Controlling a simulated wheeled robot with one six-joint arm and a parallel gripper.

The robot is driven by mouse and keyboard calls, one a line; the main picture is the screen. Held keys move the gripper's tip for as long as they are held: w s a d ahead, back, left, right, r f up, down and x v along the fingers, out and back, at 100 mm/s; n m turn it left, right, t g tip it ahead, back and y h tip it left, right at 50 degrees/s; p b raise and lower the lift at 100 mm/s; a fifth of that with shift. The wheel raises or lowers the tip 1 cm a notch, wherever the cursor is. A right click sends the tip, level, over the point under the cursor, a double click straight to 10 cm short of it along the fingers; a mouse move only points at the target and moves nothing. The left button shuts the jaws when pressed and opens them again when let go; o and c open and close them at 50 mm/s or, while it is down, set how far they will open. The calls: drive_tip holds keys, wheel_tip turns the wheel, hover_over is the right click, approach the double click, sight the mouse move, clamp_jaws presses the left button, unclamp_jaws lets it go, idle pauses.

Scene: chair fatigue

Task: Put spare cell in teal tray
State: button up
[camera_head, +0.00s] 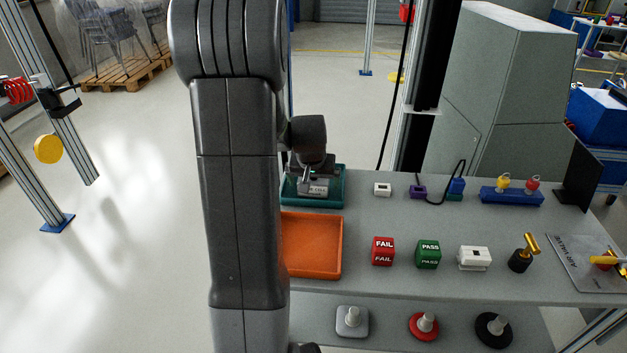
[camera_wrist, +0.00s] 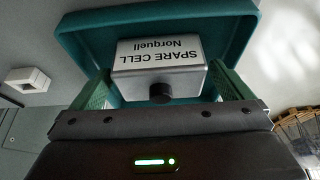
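The spare cell (camera_wrist: 160,62) is a silver-grey block with a dark round knob, its label upside down in the wrist view. It is inside the teal tray (camera_wrist: 85,33), and in the head view the cell (camera_head: 314,188) shows low within that tray (camera_head: 337,190). My gripper (camera_wrist: 160,85) is above the tray with its two green fingers on either side of the cell. Narrow gaps seem to show between fingers and cell, so it looks open around it. The cell's underside is hidden.
An orange tray (camera_head: 312,245) lies in front of the teal one. Right of it are a red FAIL block (camera_head: 383,251), a green PASS block (camera_head: 428,254) and a white box (camera_head: 474,258). A small white block (camera_head: 382,189) stands right of the teal tray.

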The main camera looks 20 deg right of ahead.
drive_tip(key=shift+r, duration=0.1)
drive_tip(key=shift+s+r, duration=0.1)
drive_tip(key=shift+r, duration=0.45)
drive_tip(key=p+v, duration=0.1)
drive_tip(key=v, duration=1)
drive_tip(key=shift+s, duration=0.1)
drive_tip(key=x, duration=1.2)
drive_tip(key=shift+a+f+b, duration=0.1)
drive_tip(key=shift+b, duration=0.3)
drive_tip(key=shift+r, duration=1.45)
drive_tip(key=shift+f, duration=0.1)
